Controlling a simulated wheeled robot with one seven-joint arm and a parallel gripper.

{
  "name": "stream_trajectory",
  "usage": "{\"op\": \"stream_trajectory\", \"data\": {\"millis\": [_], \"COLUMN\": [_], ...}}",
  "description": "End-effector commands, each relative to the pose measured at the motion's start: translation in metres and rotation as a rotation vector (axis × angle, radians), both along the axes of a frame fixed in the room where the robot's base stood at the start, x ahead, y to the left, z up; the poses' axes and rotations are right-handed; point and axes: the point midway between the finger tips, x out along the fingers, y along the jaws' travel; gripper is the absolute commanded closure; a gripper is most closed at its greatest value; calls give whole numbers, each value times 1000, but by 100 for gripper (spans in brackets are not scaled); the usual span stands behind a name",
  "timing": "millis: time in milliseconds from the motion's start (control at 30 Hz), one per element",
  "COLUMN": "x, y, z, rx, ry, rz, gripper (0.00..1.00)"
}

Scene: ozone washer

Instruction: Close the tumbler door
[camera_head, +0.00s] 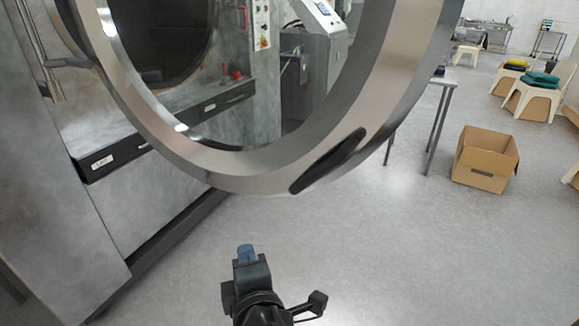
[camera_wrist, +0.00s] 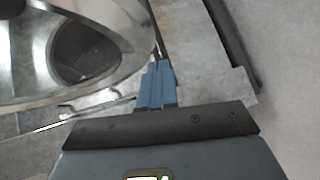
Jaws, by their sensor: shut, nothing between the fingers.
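The round tumbler door (camera_head: 245,175) stands swung open in the head view, a thick metal ring with a see-through middle. A black handle (camera_head: 328,162) sits on its lower right rim. The drum opening (camera_head: 160,35) of the grey tumbler (camera_head: 75,225) shows behind it at the upper left. My gripper (camera_head: 246,253) is low in the head view, below the door's lower rim and apart from it there. In the wrist view my gripper (camera_wrist: 157,72) is shut and empty, with the door ring (camera_wrist: 140,40) at the upper left, close beside the fingertips in the picture.
A cardboard box (camera_head: 486,160) stands on the floor at the right. A metal-legged table (camera_head: 437,110) is behind the door's right side. White chairs (camera_head: 530,100) stand farther back. The grey floor (camera_head: 380,250) at the lower middle and right is clear.

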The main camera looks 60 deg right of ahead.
Motion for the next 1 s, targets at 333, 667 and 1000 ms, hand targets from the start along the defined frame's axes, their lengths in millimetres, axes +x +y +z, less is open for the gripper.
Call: {"op": "stream_trajectory", "data": {"millis": [333,667,1000], "x": [21,2,-2], "y": [-18,-4,-42], "z": [110,159,162], "rx": [-248,-240,-239], "ry": [-41,-78,-77], "rz": [-515,-814,-832], "gripper": [100,100,100]}}
